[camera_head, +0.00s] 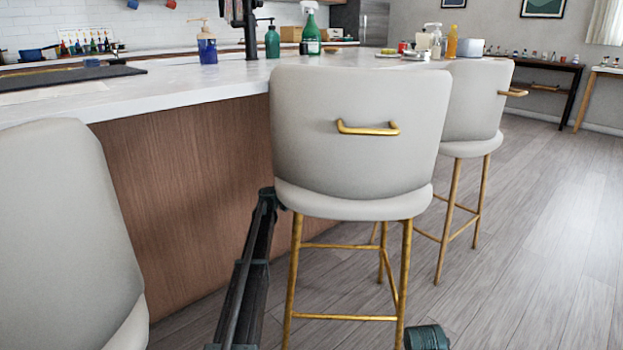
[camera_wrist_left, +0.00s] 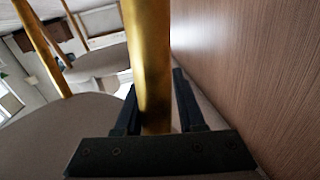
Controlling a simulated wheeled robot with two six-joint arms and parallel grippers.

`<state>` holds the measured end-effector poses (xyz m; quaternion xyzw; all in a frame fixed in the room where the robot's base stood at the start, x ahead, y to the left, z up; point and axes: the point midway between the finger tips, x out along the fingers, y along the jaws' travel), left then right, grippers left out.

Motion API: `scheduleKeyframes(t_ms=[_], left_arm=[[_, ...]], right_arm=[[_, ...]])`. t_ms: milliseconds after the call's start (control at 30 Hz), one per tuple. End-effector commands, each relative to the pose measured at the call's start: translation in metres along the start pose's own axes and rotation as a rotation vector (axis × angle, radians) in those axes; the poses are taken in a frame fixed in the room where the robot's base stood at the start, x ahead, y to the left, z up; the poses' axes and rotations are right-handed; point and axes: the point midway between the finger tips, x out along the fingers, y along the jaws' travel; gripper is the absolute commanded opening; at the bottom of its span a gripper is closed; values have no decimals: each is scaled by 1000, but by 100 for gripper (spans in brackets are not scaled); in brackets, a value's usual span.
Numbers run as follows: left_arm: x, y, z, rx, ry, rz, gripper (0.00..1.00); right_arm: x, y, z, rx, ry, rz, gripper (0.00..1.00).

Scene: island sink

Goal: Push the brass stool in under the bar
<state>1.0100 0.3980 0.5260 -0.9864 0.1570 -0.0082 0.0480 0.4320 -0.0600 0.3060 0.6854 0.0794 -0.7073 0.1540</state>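The brass stool (camera_head: 350,135) has a pale grey back with a brass handle (camera_head: 368,130), a pale seat and brass legs. It stands upright at the bar (camera_head: 185,195), its seat near the wooden panel. My left gripper (camera_head: 272,198) reaches low between the panel and the stool's left side, just under the seat's edge. In the left wrist view, a brass leg (camera_wrist_left: 152,65) stands between its two fingers (camera_wrist_left: 156,95). Whether both fingers press on the leg I cannot tell.
A second stool (camera_head: 70,235) stands close at the left, and a third (camera_head: 470,110) stands beyond on the right. The white counter (camera_head: 190,82) carries bottles and a dark mat. Grey wood floor (camera_head: 540,220) is clear at the right.

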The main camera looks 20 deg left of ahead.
Motion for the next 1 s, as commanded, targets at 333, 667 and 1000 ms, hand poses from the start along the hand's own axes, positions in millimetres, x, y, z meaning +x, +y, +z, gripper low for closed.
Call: scheduleKeyframes(t_ms=[333,667,1000], left_arm=[[-1,-1,0,2,-1,-2,65],[-28,2,0,2,-1,-2,65],[-101,1,0,2,-1,-3,65]], right_arm=[[0,0,0,0,0,0,100],[0,0,0,0,0,0,100],[0,0,0,0,0,0,100]])
